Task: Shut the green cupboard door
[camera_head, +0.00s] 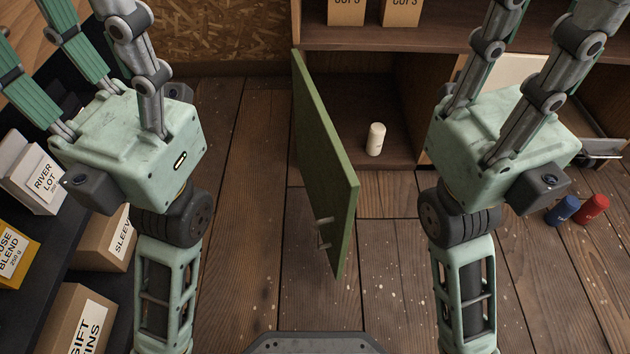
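The green cupboard door (322,155) stands wide open, its free edge swung out toward me. A small pale handle (323,234) is on the left face near that free edge. The cupboard (408,112) behind it is open at the front, and its far left inside is hidden by the door. My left gripper (115,80) is to the left of the door, fingers spread and nothing seen between them. My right gripper (525,75) is to the right of the door, fingers also spread. Both grippers' fingertips run out of the top of the view. Neither touches the door.
A white canister (375,139) stands inside the cupboard. Blue (563,209) and red (592,208) cans are on the floor at right. A dark shelf (60,240) with boxes is at left. The plank floor around the door is clear.

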